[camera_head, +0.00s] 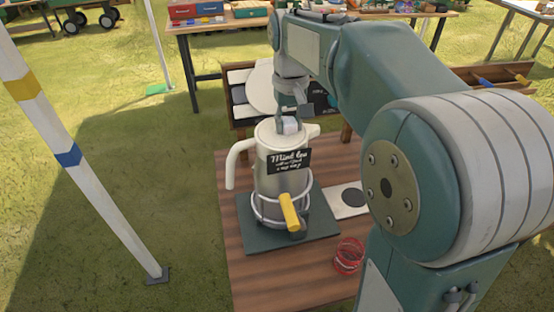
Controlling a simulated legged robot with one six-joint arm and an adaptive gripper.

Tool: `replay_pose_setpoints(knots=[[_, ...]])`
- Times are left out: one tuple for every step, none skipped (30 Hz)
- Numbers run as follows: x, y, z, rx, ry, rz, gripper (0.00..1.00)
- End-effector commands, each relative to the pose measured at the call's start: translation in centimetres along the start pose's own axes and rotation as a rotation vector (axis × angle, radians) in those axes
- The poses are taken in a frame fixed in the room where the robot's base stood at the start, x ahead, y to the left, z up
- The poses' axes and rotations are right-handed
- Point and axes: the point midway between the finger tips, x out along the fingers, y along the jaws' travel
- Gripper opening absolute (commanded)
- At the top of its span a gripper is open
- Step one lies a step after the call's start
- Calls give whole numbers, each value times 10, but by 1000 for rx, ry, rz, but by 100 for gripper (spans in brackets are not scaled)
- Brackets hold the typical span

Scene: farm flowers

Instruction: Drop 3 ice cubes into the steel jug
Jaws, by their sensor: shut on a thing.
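The steel jug (270,179) stands upright on a dark square mat on the wooden table, its handle to the left and its spout to the right. A small dark sign with white writing (289,161) is on its front. My gripper (289,117) points down over the jug's open mouth and is shut on a pale ice cube (290,126). The cube is at about the rim's level in the picture; I cannot tell whether it is above or inside the rim. The inside of the jug is hidden.
A yellow handle (290,212) sticks out in front of the jug. A red wire-like round thing (348,256) stands on the table (262,281) at the front right. A white card with a dark disc (347,199) lies right of the mat (256,238). A striped pole (68,153) stands left.

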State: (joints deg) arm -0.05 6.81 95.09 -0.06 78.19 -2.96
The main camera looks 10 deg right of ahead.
Motion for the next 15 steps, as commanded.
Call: replay_pose_setpoints(knots=[[2,0,0,0,0,0,14],[2,0,0,0,0,0,14],[3,0,0,0,1,0,14],[3,0,0,0,1,0,14],[3,0,0,0,1,0,14],[3,0,0,0,1,0,14],[3,0,0,0,1,0,14],[3,0,0,0,1,0,14],[3,0,0,0,1,0,14],[3,0,0,0,1,0,46],[3,0,0,0,1,0,59],[3,0,0,0,1,0,77],[3,0,0,0,1,0,81],[3,0,0,0,1,0,81],[3,0,0,0,1,0,81]])
